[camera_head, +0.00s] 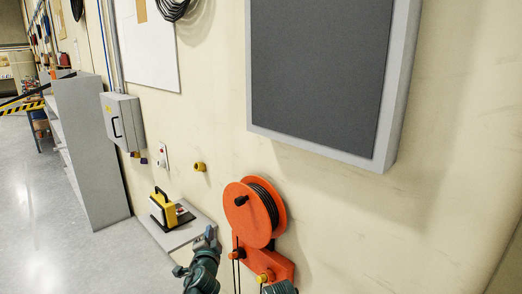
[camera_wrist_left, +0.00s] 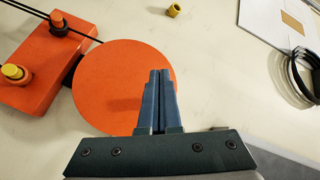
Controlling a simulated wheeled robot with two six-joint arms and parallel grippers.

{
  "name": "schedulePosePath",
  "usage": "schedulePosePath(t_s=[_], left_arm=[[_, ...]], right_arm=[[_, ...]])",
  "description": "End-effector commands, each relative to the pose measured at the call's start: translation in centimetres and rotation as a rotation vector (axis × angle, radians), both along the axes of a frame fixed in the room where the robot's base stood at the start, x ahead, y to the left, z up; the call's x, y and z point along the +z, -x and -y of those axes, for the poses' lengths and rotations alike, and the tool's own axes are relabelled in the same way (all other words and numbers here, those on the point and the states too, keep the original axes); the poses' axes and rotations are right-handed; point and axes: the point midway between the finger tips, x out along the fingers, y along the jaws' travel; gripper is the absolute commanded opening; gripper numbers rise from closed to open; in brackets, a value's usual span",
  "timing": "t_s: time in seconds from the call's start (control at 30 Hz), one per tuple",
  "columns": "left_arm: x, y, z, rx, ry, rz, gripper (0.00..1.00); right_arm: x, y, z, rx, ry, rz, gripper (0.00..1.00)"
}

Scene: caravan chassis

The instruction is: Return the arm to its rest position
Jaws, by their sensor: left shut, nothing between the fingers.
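My left gripper (camera_head: 206,239) shows low in the head view, left of the orange cable reel (camera_head: 240,217). In the left wrist view its two blue fingers (camera_wrist_left: 160,76) are closed together with nothing between them. There they overlap the reel's round orange face (camera_wrist_left: 112,85) and hide part of it. The fingers appear apart from the reel, though the depth is hard to judge. A dark green part of my own body shows at the bottom edge of the head view. My right gripper cannot be made out.
The reel's orange base (camera_head: 280,267) carries a yellow knob (camera_head: 264,277). A yellow and black device (camera_head: 163,208) rests on a grey shelf (camera_head: 182,237). A grey wall box (camera_head: 123,121), a yellow wall fitting (camera_head: 200,167) and a dark framed panel (camera_head: 320,70) are on the wall. Open floor lies left.

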Motion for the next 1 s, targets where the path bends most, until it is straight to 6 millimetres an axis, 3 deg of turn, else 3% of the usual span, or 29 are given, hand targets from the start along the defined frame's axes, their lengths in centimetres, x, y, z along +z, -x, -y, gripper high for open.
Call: schedulePosePath(t_s=[0.17,0.3,0.43,0.6,0.7,0.83,1.0], left_arm=[[-7.1,3.6,0.1,0.239,0.249,-0.294,0.00],[-13.0,8.8,2.3,0.391,0.404,-0.590,0.00],[-16.9,14.9,5.5,0.493,0.489,-0.873,0.00],[-18.9,21.5,8.9,0.566,0.523,-1.161,0.00],[-19.1,23.8,10.0,0.585,0.525,-1.261,0.00],[-19.1,25.1,10.5,0.596,0.523,-1.315,0.00],[-19.1,25.2,10.6,0.598,0.523,-1.321,0.00]], right_arm=[[0.0,0.0,0.0,0.000,0.000,0.000,0.50],[0.0,0.0,0.0,0.000,0.000,0.000,0.50],[0.0,0.0,0.0,0.000,0.000,0.000,0.50],[0.0,0.0,0.0,0.000,0.000,0.000,0.50],[0.0,0.0,0.0,0.000,0.000,0.000,0.50],[0.0,0.0,0.0,0.000,0.000,0.000,0.50],[0.0,0.0,0.0,0.000,0.000,0.000,0.50]])
